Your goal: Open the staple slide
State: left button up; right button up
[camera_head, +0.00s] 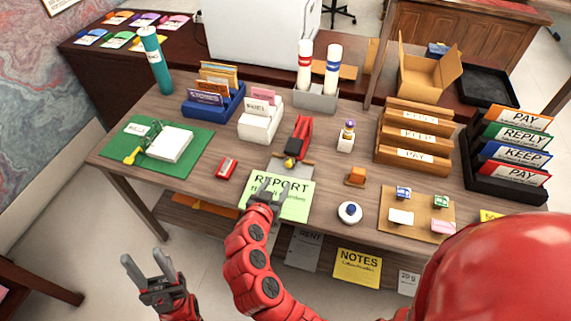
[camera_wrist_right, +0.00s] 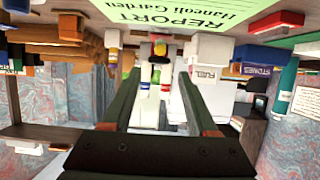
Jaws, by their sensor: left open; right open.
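A red stapler (camera_head: 302,130) with a black and yellow front end stands at the middle of the desk, just behind the green REPORT sheet (camera_head: 294,203). I cannot tell whether its staple slide is open. In the right wrist view, which is upside down, the yellow part of the stapler (camera_wrist_right: 160,49) shows beyond my fingers. My right gripper (camera_head: 268,187) is open and empty over the left part of the sheet, in front of the stapler and apart from it; its spread fingers show in the wrist view (camera_wrist_right: 158,78). My left gripper (camera_head: 147,264) is open and empty, off the desk's front edge.
A small red box (camera_head: 226,167) lies left of the sheet. An orange-brown object (camera_head: 355,176) and a round white and blue object (camera_head: 349,212) stand to the right. A white card holder (camera_head: 260,124) and a pen holder (camera_head: 316,98) stand behind. Bare desk lies around the red box.

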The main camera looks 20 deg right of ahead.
aim_at(288, 165)
jog(key=p+x, duration=0.2)
jog(key=x, duration=0.8)
jog(key=shift+w+d+r+p, duration=0.1)
jog(key=shift+w+r+p, duration=0.05)
jog(key=shift+p, duration=0.2)
jog(key=shift+w+d+f, duration=0.35)
jog(key=shift+w+f, duration=0.1)
jog(key=shift+w, duration=0.05)
grip_shut()
dwell(0.4)
